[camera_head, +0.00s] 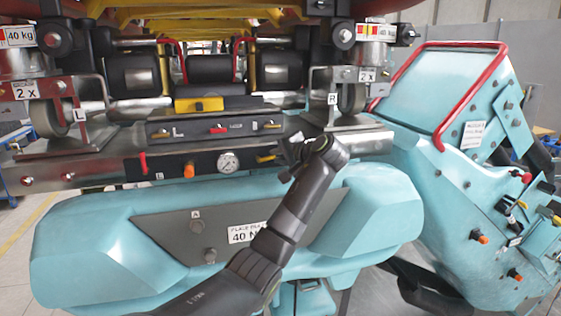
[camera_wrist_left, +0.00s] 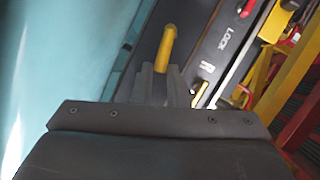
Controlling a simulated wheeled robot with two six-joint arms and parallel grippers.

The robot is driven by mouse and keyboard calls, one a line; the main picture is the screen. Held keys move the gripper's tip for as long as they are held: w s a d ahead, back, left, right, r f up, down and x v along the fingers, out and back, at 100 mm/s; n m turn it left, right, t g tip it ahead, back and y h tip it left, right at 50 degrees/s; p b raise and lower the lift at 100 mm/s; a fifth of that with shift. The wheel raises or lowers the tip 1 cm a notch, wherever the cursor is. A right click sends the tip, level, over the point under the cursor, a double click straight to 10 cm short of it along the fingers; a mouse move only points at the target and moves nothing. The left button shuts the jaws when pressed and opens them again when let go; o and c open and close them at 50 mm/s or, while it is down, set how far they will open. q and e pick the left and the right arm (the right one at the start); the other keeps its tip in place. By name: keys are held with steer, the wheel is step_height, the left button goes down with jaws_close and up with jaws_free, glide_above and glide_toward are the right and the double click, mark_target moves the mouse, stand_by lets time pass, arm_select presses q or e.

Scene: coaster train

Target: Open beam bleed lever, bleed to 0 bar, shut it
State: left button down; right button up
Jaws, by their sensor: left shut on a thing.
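A yellow lever (camera_head: 266,158) sits on the dark front panel of the beam, to the right of a round pressure gauge (camera_head: 228,161). The gauge's needle is too small to read. My left gripper (camera_head: 285,156) reaches up to the panel at the lever's right end, its fingers partly hidden by my wrist. In the left wrist view the yellow lever (camera_wrist_left: 166,46) stands out from between the fingertips of my left gripper (camera_wrist_left: 160,77), which is shut on it. The lever's pivot is hidden there. My right gripper is out of view.
An orange knob (camera_head: 188,170) and a red lever (camera_head: 143,163) are left of the gauge. Above is a panel with a red lock handle (camera_head: 218,129). A turquoise housing (camera_head: 120,235) bulges below, close under my arm. A red rail (camera_head: 470,95) stands at right.

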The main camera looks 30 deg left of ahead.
arm_select(q)
steer(key=shift+s+a+r+n+t+h+b, duration=0.2)
steer(key=shift+r+n+t+h+b, duration=0.15)
steer(key=shift+n+b, duration=0.2)
steer(key=shift+s+a+r+n+t+h+b, duration=0.15)
steer(key=shift+r+n+t+h+b, duration=0.1)
steer(key=shift+n+h+b, duration=0.3)
steer(key=n+b, duration=0.1)
steer(key=s+r+n+t+h+b, duration=0.1)
steer(key=shift+a+n, duration=0.3)
steer(key=shift+a, duration=0.05)
steer(key=n+t+b, duration=0.1)
steer(key=b, duration=0.2)
steer(key=s+a+n+t+h+b, duration=0.1)
steer(key=b, duration=0.2)
steer(key=s+a+n+t+h+b, duration=0.1)
steer(key=n+b, duration=0.1)
steer(key=shift+s+r+b, duration=0.1)
steer(key=shift+r+b, duration=0.25)
steer(key=shift+b, duration=0.05)
steer(key=shift+s+a+r+n+t+h+b, duration=0.2)
steer(key=shift+n+t+h+b, duration=0.35)
steer(key=shift+b, duration=0.7)
steer(key=c, duration=1.4)
jaws_free()
steer(key=shift+r, duration=0.15)
